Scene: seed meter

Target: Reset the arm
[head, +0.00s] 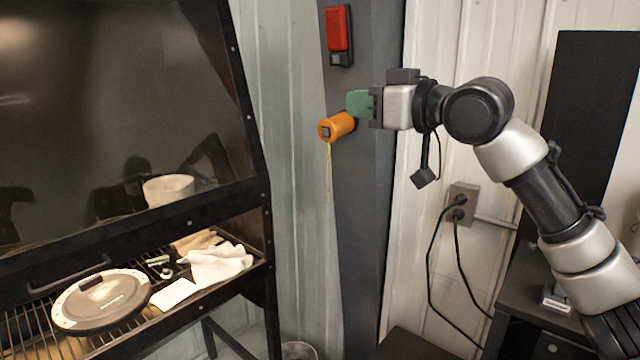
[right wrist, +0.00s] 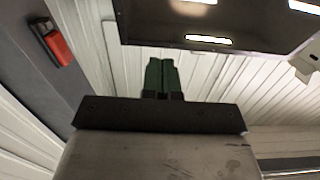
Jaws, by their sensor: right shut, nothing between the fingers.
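My right arm comes in from the right in the head view, and its gripper (head: 360,104) with green fingers is in front of the dark column. In the right wrist view the green fingers (right wrist: 162,76) are together with nothing between them. An orange cylinder (head: 337,126) with a hanging yellow-green cord is on the column, just below and left of the fingertips. I cannot tell whether the fingers touch it. My left gripper is not in view.
A red device (head: 339,30) is on the dark column (head: 365,220); it also shows in the right wrist view (right wrist: 52,42). A dark-framed cabinet with a raised glass front stands left, holding a round disc-shaped device (head: 101,300) and white cloth (head: 218,263). An outlet (head: 462,200) with cables is on the wall.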

